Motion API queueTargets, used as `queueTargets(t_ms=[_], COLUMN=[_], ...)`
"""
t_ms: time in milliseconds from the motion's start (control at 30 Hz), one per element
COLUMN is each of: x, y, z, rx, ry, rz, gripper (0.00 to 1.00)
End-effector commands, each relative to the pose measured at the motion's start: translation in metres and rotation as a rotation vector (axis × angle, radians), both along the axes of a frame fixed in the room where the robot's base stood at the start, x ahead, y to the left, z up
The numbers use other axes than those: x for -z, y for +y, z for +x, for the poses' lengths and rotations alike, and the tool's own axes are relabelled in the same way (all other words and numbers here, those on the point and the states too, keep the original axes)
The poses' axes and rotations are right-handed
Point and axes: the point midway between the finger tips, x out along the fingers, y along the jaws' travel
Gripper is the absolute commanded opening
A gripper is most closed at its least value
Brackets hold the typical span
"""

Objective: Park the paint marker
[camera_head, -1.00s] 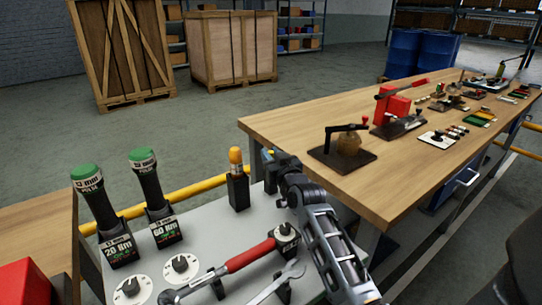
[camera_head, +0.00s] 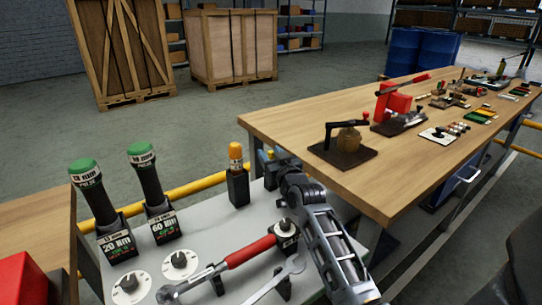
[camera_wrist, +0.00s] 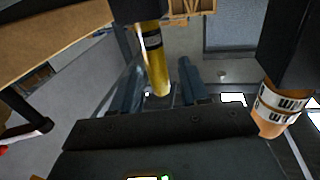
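A yellow cylinder with a dark band (camera_wrist: 155,65), likely the paint marker, shows in the wrist view between the two fingers of my gripper (camera_wrist: 160,88). It meets a black piece at the top of that view, seemingly its holder. The fingers stand apart with a narrow gap beside the cylinder. In the head view my gripper (camera_head: 268,160) is at the back edge of the grey tray (camera_head: 205,222), and the cylinder is mostly hidden there. An orange-capped item (camera_head: 235,153) stands upright in a black holder to its left; it also shows in the wrist view (camera_wrist: 278,112).
Two green-topped torque tools (camera_head: 142,155) stand at the tray's left. A red-handled wrench (camera_head: 250,251), a spanner (camera_head: 290,266) and dials (camera_head: 179,262) lie in front. The wooden workbench (camera_head: 300,125) carries several tools behind. A yellow rail (camera_head: 190,189) runs behind the tray.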

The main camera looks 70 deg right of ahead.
Motion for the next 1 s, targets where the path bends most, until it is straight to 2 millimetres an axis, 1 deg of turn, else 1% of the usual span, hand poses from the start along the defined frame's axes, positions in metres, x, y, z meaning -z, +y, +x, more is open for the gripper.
queueTargets(t_ms=[33, 67, 333, 467, 667, 800, 1000], x=[0.0, 0.0, 0.0, 0.0, 0.0, 0.002, 0.001], y=[0.0, 0.0, 0.0, 0.005, 0.02, 0.035, 0.05], z=[0.0, 0.0, -0.001, -0.006, -0.023, -0.04, -0.054], rx=[0.0, 0.0, 0.0, 0.001, 0.0, 0.002, 0.001], ry=[0.0, 0.0, 0.001, 0.004, 0.004, 0.003, 0.002], rz=[0.0, 0.0, 0.001, -0.002, -0.003, -0.001, -0.001], gripper=[0.5, 0.53, 0.53, 0.53, 0.53, 0.53, 0.53])
